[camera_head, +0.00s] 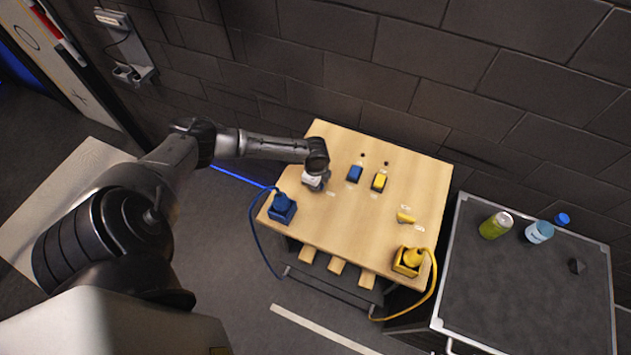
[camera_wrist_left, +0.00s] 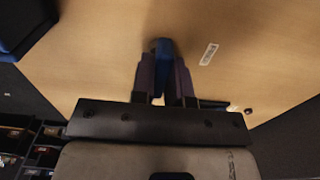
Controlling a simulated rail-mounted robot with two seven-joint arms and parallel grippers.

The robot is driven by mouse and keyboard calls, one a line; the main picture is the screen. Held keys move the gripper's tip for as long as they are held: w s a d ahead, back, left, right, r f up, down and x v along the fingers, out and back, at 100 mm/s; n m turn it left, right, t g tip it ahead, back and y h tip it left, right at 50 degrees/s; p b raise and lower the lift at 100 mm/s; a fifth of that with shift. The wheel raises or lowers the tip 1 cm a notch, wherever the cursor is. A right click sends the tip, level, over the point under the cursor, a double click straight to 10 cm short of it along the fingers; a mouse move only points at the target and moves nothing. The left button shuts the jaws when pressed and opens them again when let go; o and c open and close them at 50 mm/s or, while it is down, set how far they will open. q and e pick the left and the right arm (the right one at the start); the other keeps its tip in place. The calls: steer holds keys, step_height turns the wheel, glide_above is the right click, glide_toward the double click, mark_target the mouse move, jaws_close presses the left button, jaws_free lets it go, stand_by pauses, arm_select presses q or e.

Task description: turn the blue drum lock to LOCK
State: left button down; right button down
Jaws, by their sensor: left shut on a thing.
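The blue drum lock (camera_wrist_left: 162,46) shows in the left wrist view as a blue piece between my fingers, above the wooden table (camera_wrist_left: 110,50). My left gripper (camera_wrist_left: 164,75) is shut on it. In the head view my left gripper (camera_head: 315,182) is low over the left part of the wooden table (camera_head: 345,225) and hides the lock. A small white label (camera_wrist_left: 208,54) lies to the right of the lock in the wrist view; its text is too small to read. My right gripper is in neither view.
A blue box with a plug (camera_head: 282,208) and cable sits at the table's left edge. Blue (camera_head: 355,174) and yellow (camera_head: 379,181) blocks stand at the back. A yellow lock (camera_head: 405,216) and yellow box (camera_head: 408,262) are right. A dark cart (camera_head: 510,290) holds bottles.

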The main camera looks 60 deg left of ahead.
arm_select(q)
steer(key=shift+d+r, duration=0.1)
steer(key=c, duration=1.1)
jaws_free()
step_height(320, 180, up, 14)
steer(key=shift+f+b, duration=0.15)
steer(key=shift+b, duration=0.5)
